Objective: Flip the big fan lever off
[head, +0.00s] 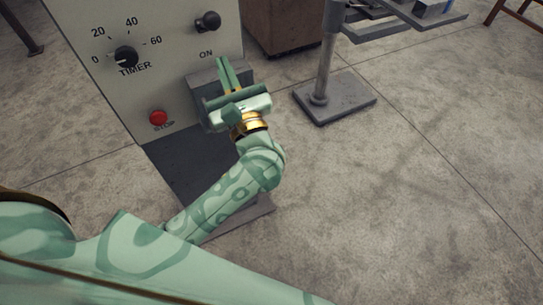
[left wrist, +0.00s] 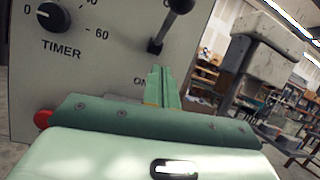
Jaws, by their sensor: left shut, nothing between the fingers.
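The fan lever (head: 208,21) is a black lever with a round knob on the upright grey panel, above the ON label. In the left wrist view the lever (left wrist: 168,28) slants up and right from its pivot to its knob at the top edge. A letter O shows behind it; the rest of that label is hidden. My left gripper (head: 223,62) is shut and empty, just below and right of the ON label. Its fingers (left wrist: 158,72) point up toward the lever's pivot, with a visible gap below it. My right gripper is not in view.
The panel (head: 100,100) also carries a TIMER knob (head: 124,57) and a red STOP button (head: 158,118). A grey box (head: 205,85) juts out behind my gripper. A metal stand (head: 335,97) is at the right, with open concrete floor in front.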

